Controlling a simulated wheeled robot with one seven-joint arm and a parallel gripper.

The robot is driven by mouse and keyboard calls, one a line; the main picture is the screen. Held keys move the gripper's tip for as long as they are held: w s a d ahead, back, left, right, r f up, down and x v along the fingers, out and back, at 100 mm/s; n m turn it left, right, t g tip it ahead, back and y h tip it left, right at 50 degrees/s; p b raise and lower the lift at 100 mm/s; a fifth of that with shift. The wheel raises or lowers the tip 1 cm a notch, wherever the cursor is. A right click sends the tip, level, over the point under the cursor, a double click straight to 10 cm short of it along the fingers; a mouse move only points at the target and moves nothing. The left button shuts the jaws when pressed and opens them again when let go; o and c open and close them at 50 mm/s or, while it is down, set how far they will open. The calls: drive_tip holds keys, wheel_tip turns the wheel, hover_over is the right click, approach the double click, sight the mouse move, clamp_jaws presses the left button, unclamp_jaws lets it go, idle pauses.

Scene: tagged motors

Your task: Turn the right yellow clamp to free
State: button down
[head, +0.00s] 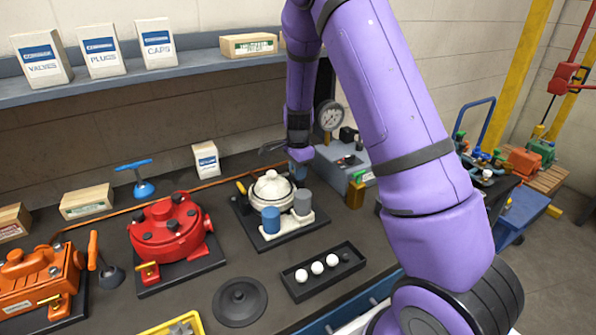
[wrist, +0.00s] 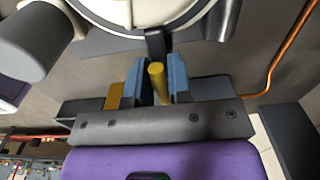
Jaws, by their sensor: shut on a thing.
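The white round motor (head: 272,187) sits on a black base plate (head: 262,240) in the middle of the bench. Its left yellow clamp (head: 241,187) shows at its left side in the head view. The right yellow clamp (wrist: 157,84) shows in the wrist view as a short yellow bar on a dark mount at the motor's rim (wrist: 150,12). My gripper (wrist: 162,76) has its blue fingers on either side of this bar and is shut on it. In the head view my gripper (head: 299,156) is behind the motor's right side, and the right clamp cannot be made out there.
Blue (head: 271,220) and grey (head: 303,202) cylinders stand in front of the motor. A grey box with a gauge (head: 331,116) is close to my gripper on the right. A red motor (head: 170,230) stands left; a black tray (head: 324,272) with white balls lies in front.

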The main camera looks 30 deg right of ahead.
drive_tip(key=n, duration=0.4)
drive_tip(key=shift+s+n, duration=0.1)
drive_tip(key=shift+n, duration=0.3)
drive_tip(key=n, duration=0.4)
drive_tip(key=shift+s+d+n, duration=0.1)
drive_tip(key=shift+d+n, duration=0.05)
drive_tip(key=shift+n, duration=0.15)
drive_tip(key=n, duration=0.4)
drive_tip(key=shift+n, duration=0.3)
drive_tip(key=shift+d+n, duration=0.1)
drive_tip(key=shift+n, duration=1.8)
drive_tip(key=c, duration=1)
unclamp_jaws()
drive_tip(key=shift+c, duration=0.2)
drive_tip(key=shift+r, duration=0.1)
